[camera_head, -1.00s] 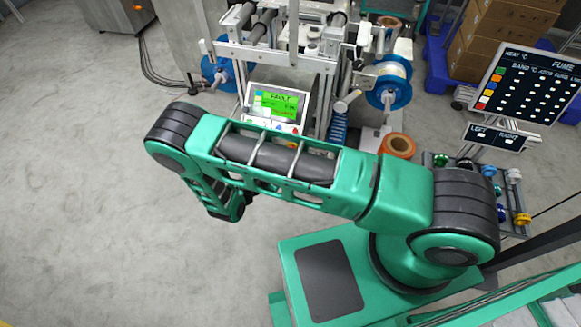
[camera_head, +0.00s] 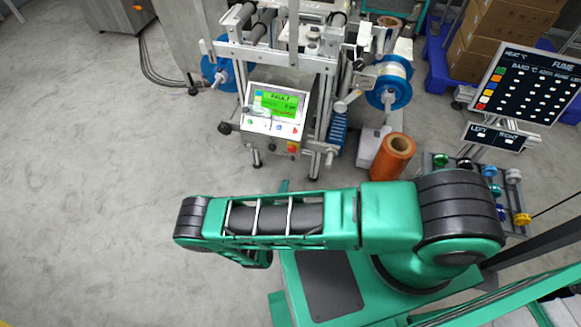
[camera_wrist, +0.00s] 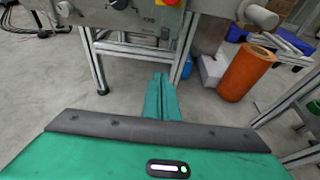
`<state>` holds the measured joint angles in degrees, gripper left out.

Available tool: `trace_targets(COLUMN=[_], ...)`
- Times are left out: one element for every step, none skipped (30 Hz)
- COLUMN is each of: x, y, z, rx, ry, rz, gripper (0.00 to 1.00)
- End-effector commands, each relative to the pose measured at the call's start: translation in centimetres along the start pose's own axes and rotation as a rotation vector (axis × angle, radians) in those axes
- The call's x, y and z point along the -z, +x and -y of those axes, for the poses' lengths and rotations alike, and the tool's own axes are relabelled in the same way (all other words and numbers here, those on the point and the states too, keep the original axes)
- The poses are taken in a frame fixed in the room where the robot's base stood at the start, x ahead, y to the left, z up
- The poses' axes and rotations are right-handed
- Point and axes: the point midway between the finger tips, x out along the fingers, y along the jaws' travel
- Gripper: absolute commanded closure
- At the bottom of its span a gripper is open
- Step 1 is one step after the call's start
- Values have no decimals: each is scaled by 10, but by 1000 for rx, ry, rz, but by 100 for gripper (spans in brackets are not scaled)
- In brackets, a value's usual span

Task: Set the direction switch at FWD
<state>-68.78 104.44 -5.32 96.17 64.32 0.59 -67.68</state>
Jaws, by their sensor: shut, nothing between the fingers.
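The machine's control panel (camera_head: 274,126) has a green-lit screen (camera_head: 278,103), a row of small buttons and a red-and-yellow stop button (camera_head: 293,148). I cannot make out the direction switch or a FWD mark in the head view.
An orange roll (camera_head: 392,157) stands right of the machine and shows in the wrist view (camera_wrist: 246,73). Blue reels (camera_head: 388,92) are on the machine. Floor at left is clear.

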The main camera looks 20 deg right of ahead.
Motion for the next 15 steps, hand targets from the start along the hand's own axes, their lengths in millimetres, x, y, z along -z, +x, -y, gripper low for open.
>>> trace_targets(x=[0,0,0,0,0,0,0,0,0,0,-1,0,0,0,0], y=[0,0,1,2,3,6,8,12,17,21,26,33,39,44,52], z=[0,0,0,0,0,0,0,0,0,1,1,1,1,2,1], rx=[0,1,1,1,1,2,2,2,2,3,4,4,3,4,4], ry=[0,0,1,1,1,2,2,3,2,2,2,3,3,3,3], rz=[0,0,0,0,0,0,0,0,0,0,1,1,0,-1,-1], gripper=[100,100,100,100,100,100,100,100,100,100,100,100,100,100,100])
